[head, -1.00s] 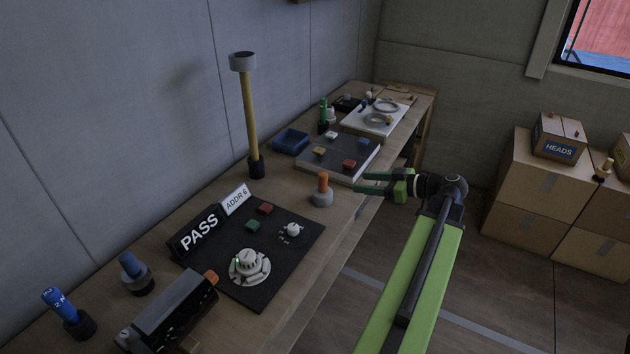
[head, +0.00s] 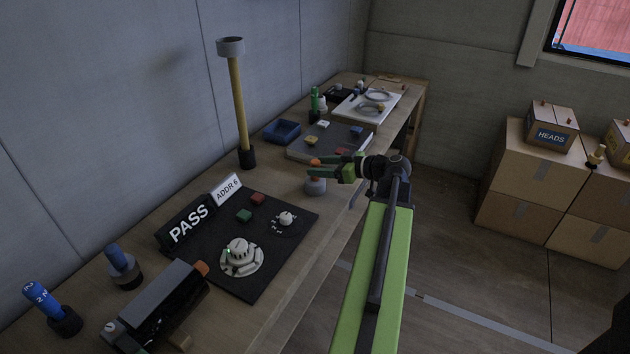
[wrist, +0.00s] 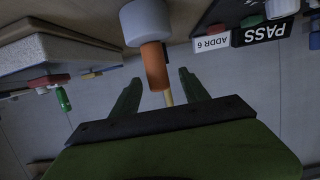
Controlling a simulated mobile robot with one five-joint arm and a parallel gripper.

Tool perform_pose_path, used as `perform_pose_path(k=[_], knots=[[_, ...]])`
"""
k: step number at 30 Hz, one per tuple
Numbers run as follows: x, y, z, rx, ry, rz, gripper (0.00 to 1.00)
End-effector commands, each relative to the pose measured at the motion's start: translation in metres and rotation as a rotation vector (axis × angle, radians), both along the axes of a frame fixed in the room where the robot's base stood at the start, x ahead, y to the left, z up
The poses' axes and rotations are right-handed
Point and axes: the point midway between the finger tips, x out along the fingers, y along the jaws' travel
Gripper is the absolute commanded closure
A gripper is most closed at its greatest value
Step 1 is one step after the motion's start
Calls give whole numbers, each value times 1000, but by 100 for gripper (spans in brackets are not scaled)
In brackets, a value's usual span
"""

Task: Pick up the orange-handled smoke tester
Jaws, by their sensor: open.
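The smoke tester has an orange handle (head: 315,162) on a grey base (head: 316,187) and stands upright on the bench, near its front edge. My gripper (head: 312,169) is open and level at the handle, its green fingers crossing in front of it and hiding part of it. In the wrist view, which looks upside down, the orange handle (wrist: 155,66) shows between the two fingertips, nearer the left one. The pale base (wrist: 145,22) is above it in that picture. I cannot tell whether a finger touches the handle.
A black panel (head: 277,266) with a PASS sign (head: 188,223) lies in front of the tester. A grey board (head: 300,148) with coloured blocks lies behind it. A tall yellow pole (head: 239,105) stands to the left, beside a blue tray (head: 282,131).

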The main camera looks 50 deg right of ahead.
Motion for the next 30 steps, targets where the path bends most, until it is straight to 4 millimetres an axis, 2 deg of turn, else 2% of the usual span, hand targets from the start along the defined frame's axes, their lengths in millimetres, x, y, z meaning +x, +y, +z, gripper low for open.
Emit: perform_pose_path(k=[10,17,27,29,30], knots=[[46,9,-15,0,0,2,47],[48,9,-13,0,0,-1,48],[47,9,-13,0,0,-1,93],[47,9,-13,0,0,-1,100],[47,9,-13,0,0,-1,100]])
